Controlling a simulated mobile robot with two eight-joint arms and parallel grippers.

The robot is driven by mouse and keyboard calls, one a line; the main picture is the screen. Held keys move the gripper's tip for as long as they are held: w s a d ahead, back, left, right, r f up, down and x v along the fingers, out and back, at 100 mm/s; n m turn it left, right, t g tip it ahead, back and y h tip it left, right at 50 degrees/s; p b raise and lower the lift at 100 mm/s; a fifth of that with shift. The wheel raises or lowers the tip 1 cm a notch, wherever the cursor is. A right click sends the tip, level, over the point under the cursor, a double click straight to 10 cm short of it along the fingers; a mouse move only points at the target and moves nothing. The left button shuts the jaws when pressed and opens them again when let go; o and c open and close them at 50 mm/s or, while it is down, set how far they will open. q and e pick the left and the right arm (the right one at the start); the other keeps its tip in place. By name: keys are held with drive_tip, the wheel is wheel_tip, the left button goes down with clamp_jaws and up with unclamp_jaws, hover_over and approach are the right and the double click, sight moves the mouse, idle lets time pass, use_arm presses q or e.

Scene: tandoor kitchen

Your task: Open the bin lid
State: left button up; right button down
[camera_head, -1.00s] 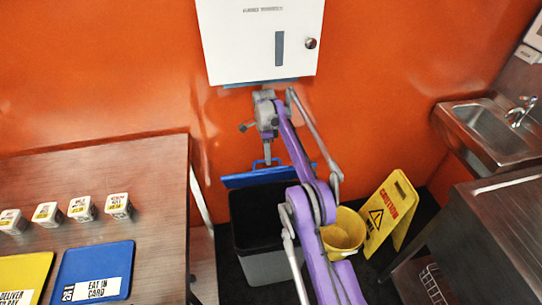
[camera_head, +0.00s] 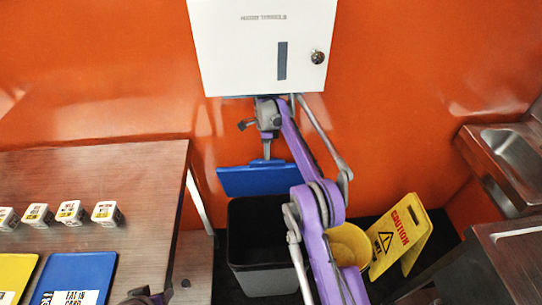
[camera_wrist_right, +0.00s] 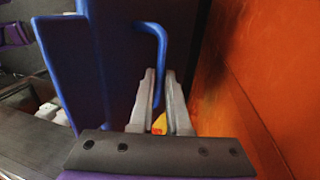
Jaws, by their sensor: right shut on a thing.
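A dark grey bin (camera_head: 250,280) stands on the floor by the orange wall, its black inside showing from above. Its blue lid (camera_head: 240,181) is raised steeply at the bin's back edge, its broad face visible. My right gripper (camera_head: 267,158) is above the lid. In the right wrist view, the lid (camera_wrist_right: 75,65) is a tall blue panel with a bent blue handle (camera_wrist_right: 160,45). There my right gripper (camera_wrist_right: 161,76) has its two grey fingers closed around the handle. A small part of my left arm shows at the bottom left of the head view; its jaws are unclear.
A white wall dispenser (camera_head: 235,55) hangs just above my right gripper. A yellow bucket (camera_head: 350,240) and a yellow caution sign (camera_head: 402,235) stand right of the bin. A table (camera_head: 140,200) with trays and tubs is on the left. A metal sink (camera_head: 515,150) is at right.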

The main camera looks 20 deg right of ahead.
drive_tip(key=shift+f, duration=0.15)
idle(0.3)
drive_tip(key=c, duration=0.9)
unclamp_jaws()
drive_tip(key=shift+w, duration=0.15)
drive_tip(key=shift+d, duration=0.15)
